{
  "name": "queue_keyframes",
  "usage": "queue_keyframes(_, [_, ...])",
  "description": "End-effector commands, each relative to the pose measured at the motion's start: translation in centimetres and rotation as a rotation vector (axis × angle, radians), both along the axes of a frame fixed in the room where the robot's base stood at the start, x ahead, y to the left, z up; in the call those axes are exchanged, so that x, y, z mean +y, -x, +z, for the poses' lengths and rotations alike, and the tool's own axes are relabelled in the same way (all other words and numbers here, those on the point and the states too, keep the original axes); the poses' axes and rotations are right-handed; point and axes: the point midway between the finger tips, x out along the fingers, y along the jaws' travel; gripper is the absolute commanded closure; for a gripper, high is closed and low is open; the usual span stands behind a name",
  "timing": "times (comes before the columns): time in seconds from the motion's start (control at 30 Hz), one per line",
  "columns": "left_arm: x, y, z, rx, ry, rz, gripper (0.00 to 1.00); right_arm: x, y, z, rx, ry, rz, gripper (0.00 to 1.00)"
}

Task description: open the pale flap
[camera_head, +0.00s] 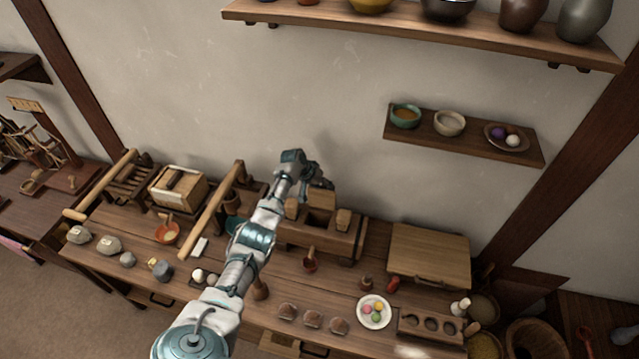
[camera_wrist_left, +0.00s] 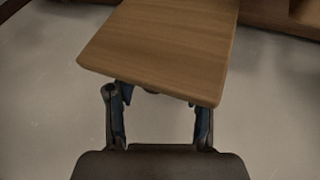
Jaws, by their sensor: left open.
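My left gripper (camera_head: 322,180) reaches over the wooden box (camera_head: 325,240) at the middle back of the bench. Right below it, a pale upright wooden board (camera_head: 320,203) stands between two small blocks on that box. In the left wrist view, the open fingers (camera_wrist_left: 158,105) show on either side below a pale wooden board (camera_wrist_left: 160,50), which hides their tips. I cannot tell whether they touch it. This looks like the same board, probably the pale flap, but I cannot be sure. My right gripper is out of view.
A lidded wooden chest (camera_head: 430,255) stands right of the box. A wooden shelf (camera_head: 465,138) with bowls hangs above. A long wooden bar (camera_head: 212,212) slants at left.

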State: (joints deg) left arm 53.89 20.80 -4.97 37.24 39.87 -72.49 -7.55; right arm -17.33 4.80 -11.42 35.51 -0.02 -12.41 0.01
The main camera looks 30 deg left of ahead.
Motion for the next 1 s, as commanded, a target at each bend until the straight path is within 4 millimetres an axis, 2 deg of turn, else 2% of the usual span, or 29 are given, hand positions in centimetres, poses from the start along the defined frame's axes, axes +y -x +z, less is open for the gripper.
queue_keyframes(0.17, [0.7, 0.8, 1.8, -0.003, -0.003, 0.000, 0.48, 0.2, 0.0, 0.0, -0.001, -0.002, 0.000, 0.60])
queue_keyframes(0.4, [2.6, 2.9, 6.4, -0.002, -0.002, 0.002, 0.48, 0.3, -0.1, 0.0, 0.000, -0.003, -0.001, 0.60])
queue_keyframes(0.6, [3.5, 4.1, 9.0, 0.002, 0.001, 0.001, 0.48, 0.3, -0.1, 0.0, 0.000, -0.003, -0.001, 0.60])
queue_keyframes(1.0, [3.6, 4.5, 9.7, 0.003, 0.001, 0.000, 0.48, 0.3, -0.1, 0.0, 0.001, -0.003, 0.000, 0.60])
